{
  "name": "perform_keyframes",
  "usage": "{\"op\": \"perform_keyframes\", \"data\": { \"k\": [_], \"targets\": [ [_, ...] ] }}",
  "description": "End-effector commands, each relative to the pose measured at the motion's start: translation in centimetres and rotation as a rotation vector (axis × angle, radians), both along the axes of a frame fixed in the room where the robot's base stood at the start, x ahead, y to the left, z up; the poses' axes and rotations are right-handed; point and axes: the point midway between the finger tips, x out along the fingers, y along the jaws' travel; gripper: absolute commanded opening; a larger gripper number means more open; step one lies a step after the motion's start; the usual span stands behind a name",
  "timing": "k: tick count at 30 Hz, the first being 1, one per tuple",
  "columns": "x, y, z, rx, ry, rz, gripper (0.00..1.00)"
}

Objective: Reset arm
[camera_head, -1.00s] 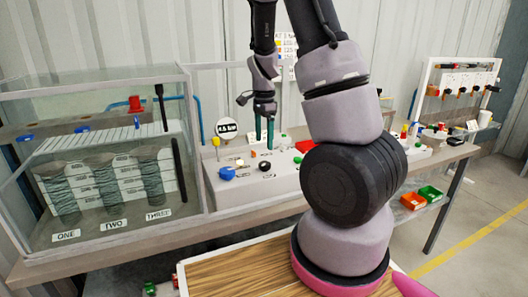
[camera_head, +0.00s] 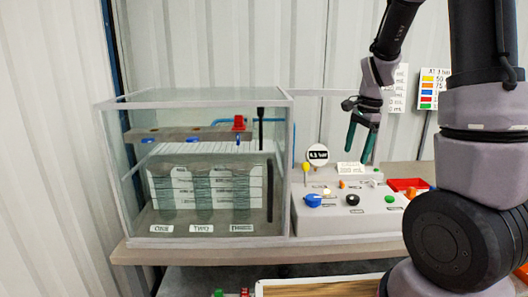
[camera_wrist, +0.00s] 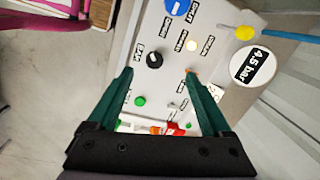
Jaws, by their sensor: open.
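My gripper (camera_head: 362,140) has green fingers and hangs in the air above the control panel (camera_head: 375,212), pointing down. The fingers are apart with nothing between them, as the wrist view (camera_wrist: 158,72) also shows. The panel carries a blue knob (camera_head: 313,200), a black knob (camera_head: 352,200), a green button (camera_head: 390,199) and a yellow-topped part (camera_head: 306,168). In the wrist view the black knob (camera_wrist: 154,60) and green button (camera_wrist: 140,101) lie beyond the fingertips. My gripper touches none of them.
A glass tank (camera_head: 205,165) with three coiled columns labelled ONE, TWO and another stands left of the panel on the bench (camera_head: 150,253). A round pressure sign (camera_head: 317,155) stands behind the panel. A red tray (camera_head: 405,184) lies to the right. Air above the tank is clear.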

Motion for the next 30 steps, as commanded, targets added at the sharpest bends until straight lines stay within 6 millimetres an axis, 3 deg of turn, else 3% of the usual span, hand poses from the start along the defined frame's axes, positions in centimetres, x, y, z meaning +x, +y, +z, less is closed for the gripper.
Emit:
{"op": "perform_keyframes", "data": {
  "k": [1, 6, 15, 21, 30],
  "targets": [
    [-0.9, 0.5, 2.2, 0.022, -0.049, 0.053, 0.84],
    [-4.4, 2.1, 8.1, 0.045, -0.202, 0.265, 0.84],
    [-12.4, 4.4, 15.7, -0.072, -0.47, 0.628, 0.84],
    [-16.3, 5.4, 17.6, -0.195, -0.574, 0.793, 0.84],
    [-17.7, 5.7, 18.0, -0.247, -0.602, 0.852, 0.84]
  ]
}}
